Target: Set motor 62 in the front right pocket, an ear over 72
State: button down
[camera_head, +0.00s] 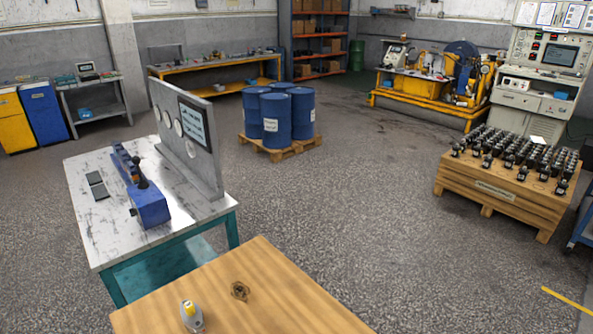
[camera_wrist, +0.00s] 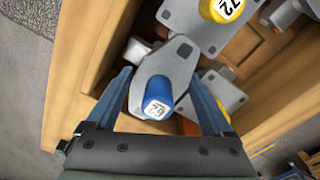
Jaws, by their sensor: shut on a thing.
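In the wrist view, motor 62 has a blue cap (camera_wrist: 158,94) with a white label and a flat grey flange (camera_wrist: 166,68). My gripper (camera_wrist: 163,82) is shut on it, one blue finger on each side. The motor is at the wooden crate (camera_wrist: 75,70). Motor 72, with a yellow cap (camera_wrist: 222,8) and grey flange (camera_wrist: 188,22), is just beyond it at the top. An ear of 62 reaches up to the edge of 72's flange; I cannot tell whether they touch or which is higher. The pocket under 62 is mostly hidden.
Another grey flange (camera_wrist: 224,92) lies close to the right finger. The crate's wooden walls run close on the left and lower right.

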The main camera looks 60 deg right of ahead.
jog(key=shift+w+f, duration=0.1)
jog(key=shift+f, duration=0.15)
jog(key=shift+c, duration=0.3)
grip_release()
jog(key=shift+o, duration=0.3)
jog(key=shift+f, duration=0.1)
jog(key=r, duration=1.3)
jog(key=shift+d+r, duration=0.1)
jog(key=shift+d, duration=0.1)
